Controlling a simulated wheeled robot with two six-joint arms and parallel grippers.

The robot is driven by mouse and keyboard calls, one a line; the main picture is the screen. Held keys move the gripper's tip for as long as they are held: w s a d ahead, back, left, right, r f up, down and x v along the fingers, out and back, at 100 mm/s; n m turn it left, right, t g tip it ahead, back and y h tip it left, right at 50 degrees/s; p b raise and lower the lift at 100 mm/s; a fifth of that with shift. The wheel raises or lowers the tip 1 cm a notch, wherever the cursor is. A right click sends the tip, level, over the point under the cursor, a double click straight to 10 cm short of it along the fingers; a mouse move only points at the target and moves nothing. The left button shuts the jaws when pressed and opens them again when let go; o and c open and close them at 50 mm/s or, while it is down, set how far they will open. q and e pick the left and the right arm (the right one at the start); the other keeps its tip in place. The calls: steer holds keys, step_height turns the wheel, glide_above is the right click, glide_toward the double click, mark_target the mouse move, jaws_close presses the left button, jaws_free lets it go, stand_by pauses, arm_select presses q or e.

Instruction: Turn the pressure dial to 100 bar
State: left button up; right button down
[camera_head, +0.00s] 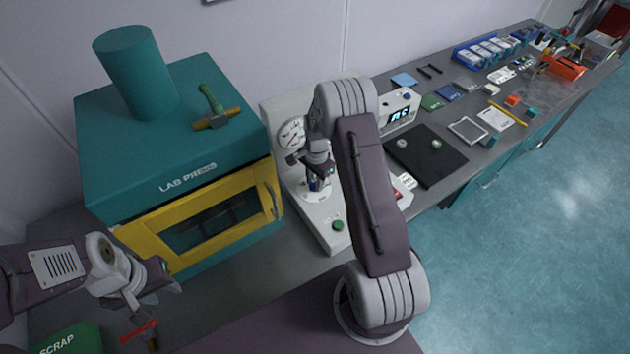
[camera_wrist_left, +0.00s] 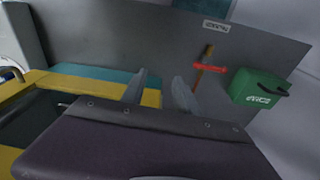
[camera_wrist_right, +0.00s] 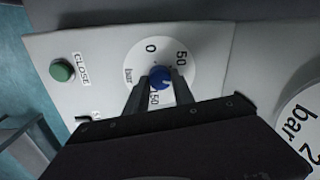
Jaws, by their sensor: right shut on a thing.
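The pressure dial's blue knob (camera_wrist_right: 160,77) sits on a round white plate (camera_wrist_right: 190,72) marked 0, 50 and bar. Another number below the knob is partly covered; I read only "50" of it. My right gripper (camera_wrist_right: 157,88) is shut on the knob, one finger on each side. In the head view the right gripper (camera_head: 318,180) is low at the white press machine (camera_head: 318,228), and the knob is small there. My left gripper (camera_wrist_left: 158,88) is open and empty, its fingers apart; in the head view it hangs at the lower left (camera_head: 150,288).
A white pressure gauge (camera_head: 292,133) is on the machine; its needle is hard to read. A green CLOSE button (camera_wrist_right: 62,70) is beside the dial. The teal lab press (camera_head: 180,150) stands left. A red-handled tool (camera_wrist_left: 208,67) and green scrap bin (camera_wrist_left: 258,88) are near my left gripper.

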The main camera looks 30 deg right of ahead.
steer(key=shift+w+r+m, duration=0.1)
steer(key=shift+m, duration=0.8)
steer(key=shift+w+r+m, duration=0.1)
steer(key=shift+m, duration=0.8)
steer(key=c, duration=1.1)
jaws_free()
steer(key=shift+s+a, duration=0.1)
steer(key=shift+s, duration=0.05)
